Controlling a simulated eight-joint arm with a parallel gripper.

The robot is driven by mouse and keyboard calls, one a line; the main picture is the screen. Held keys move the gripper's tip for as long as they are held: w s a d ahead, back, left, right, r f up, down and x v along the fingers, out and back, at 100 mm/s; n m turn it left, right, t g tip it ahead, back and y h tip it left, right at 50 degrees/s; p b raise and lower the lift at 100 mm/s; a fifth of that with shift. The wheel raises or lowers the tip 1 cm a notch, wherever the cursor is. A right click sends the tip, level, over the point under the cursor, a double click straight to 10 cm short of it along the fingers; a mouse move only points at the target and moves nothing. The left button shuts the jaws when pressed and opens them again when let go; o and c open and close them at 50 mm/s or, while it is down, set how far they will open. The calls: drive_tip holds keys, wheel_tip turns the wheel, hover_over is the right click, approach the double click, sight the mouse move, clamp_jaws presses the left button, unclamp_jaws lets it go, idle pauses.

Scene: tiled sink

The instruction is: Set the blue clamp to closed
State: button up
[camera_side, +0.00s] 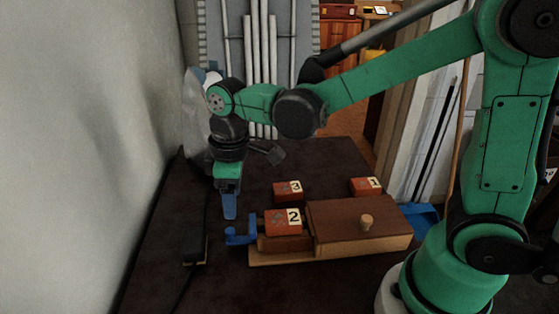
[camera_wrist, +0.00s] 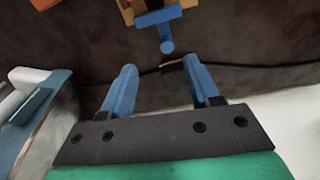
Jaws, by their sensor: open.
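The blue clamp (camera_side: 240,236) is a small blue handle at the left end of a wooden box (camera_side: 360,225) in the side view. In the wrist view the clamp (camera_wrist: 160,27) shows at the top middle, ahead of my fingertips, as a crosspiece with a round-ended stem. My gripper (camera_side: 230,210) points down just above and left of the clamp, apart from it. In the wrist view my gripper (camera_wrist: 161,75) has its two blue fingers spread with nothing between them. I cannot tell the clamp's setting from these frames.
An orange block marked 2 (camera_side: 283,222) sits on the box's left part. Blocks marked 3 (camera_side: 288,190) and 1 (camera_side: 366,187) lie behind the box. A black object with a cable (camera_side: 196,248) lies left of the clamp. The dark surface in front is clear.

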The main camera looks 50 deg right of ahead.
sight(230, 230)
drive_tip(key=shift+w+a+f+n+g, duration=0.25)
drive_tip(key=shift+a+f+n+g, duration=0.15)
drive_tip(key=shift+a+f+n, duration=0.25)
drive_tip(key=shift+f, duration=0.35)
drive_tip(key=shift+d+f, duration=0.1)
drive_tip(key=shift+f, duration=2.5)
clamp_jaws()
